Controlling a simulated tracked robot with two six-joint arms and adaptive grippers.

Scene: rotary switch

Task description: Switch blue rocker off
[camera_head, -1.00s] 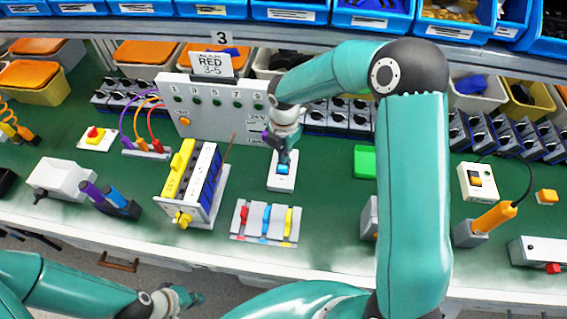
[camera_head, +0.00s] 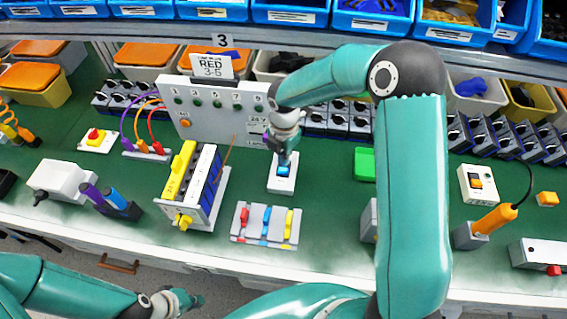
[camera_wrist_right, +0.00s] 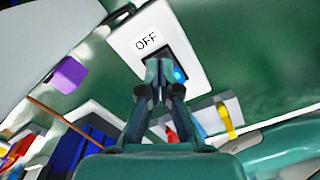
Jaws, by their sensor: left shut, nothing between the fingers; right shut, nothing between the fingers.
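The blue rocker (camera_head: 284,171) sits in a white plate (camera_head: 281,186) on the green bench, near the middle of the head view. In the right wrist view the rocker (camera_wrist_right: 180,75) shows a lit blue spot, beside an "OFF" label on the plate (camera_wrist_right: 190,40). My right gripper (camera_head: 284,158) is shut and empty, its fingertips right at the rocker. In the wrist view its fingertips (camera_wrist_right: 160,66) cover part of the rocker; whether they touch it I cannot tell. My left gripper (camera_head: 192,300) is shut and empty, low in front of the bench.
A block with red, blue and yellow levers (camera_head: 266,225) stands in front of the rocker. A yellow and blue breaker unit (camera_head: 205,190) is at its left, a grey panel (camera_head: 215,112) behind, and a green block (camera_head: 364,164) at its right. My right arm hides part of the bench.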

